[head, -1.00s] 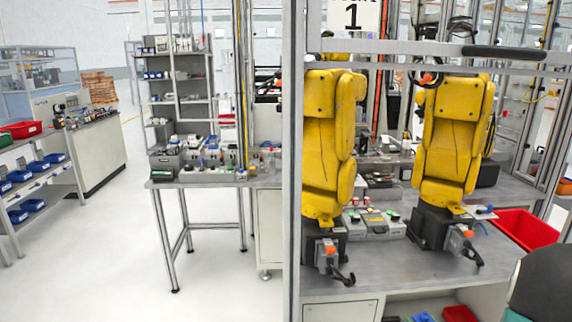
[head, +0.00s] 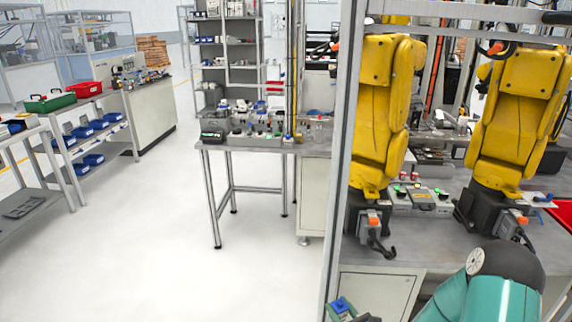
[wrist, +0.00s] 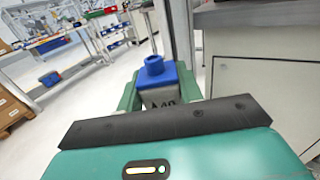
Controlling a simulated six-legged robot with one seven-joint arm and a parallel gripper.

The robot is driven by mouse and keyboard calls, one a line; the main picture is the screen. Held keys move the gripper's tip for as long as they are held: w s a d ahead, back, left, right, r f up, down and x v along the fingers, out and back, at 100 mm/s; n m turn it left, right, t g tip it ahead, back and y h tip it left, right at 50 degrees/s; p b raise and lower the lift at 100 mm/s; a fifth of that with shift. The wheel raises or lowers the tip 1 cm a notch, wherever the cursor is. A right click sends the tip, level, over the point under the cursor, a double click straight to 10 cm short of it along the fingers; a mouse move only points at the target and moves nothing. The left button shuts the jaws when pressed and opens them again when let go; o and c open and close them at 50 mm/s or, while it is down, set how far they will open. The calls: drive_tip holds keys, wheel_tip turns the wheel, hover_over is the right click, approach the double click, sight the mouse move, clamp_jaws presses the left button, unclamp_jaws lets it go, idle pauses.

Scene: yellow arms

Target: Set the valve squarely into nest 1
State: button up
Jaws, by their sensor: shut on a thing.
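The valve (wrist: 155,74), with a blue top and a grey body with dark marks, sits between the green fingers of my gripper (wrist: 158,95) in the wrist view. The gripper is shut on it, and the blue top points away from the wrist. In the head view, the valve's blue top (head: 340,304) shows at the bottom edge, beside a small part of my gripper (head: 350,316). My teal arm is at the lower right. I cannot make out nest 1 in either current view.
Two yellow arms (head: 384,115) stand on a grey bench (head: 440,250) behind a metal frame post (head: 340,200). A smaller table (head: 265,146) with several parts stands left of it. Shelves with blue bins (head: 78,131) are at far left. The white floor (head: 150,240) between is clear.

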sight(338, 308)
drive_tip(key=f+h, duration=0.1)
drive_tip(key=f+m+h, duration=0.1)
drive_tip(key=f+m+t+h, duration=0.1)
drive_tip(key=shift+w+a+f, duration=0.25)
drive_tip(key=shift+w+a, duration=0.05)
drive_tip(key=shift+w+d+f+m+t+h, duration=0.1)
drive_tip(key=shift+w+f+m+t+h, duration=0.1)
drive_tip(key=shift+m+h, duration=0.3)
drive_tip(key=shift+w+f+m+t+h, duration=0.1)
drive_tip(key=shift+w+f+m+h, duration=0.15)
drive_tip(key=shift+h, duration=0.35)
drive_tip(key=shift+w+d+r+m+h, duration=0.15)
drive_tip(key=shift+w+d+m+h, duration=0.2)
drive_tip(key=shift+h, duration=0.2)
drive_tip(key=shift+w+d+r+m+h, duration=0.15)
drive_tip(key=shift+w+m+h, duration=0.1)
drive_tip(key=shift+m+h, duration=0.25)
drive_tip(key=shift+a, duration=0.1)
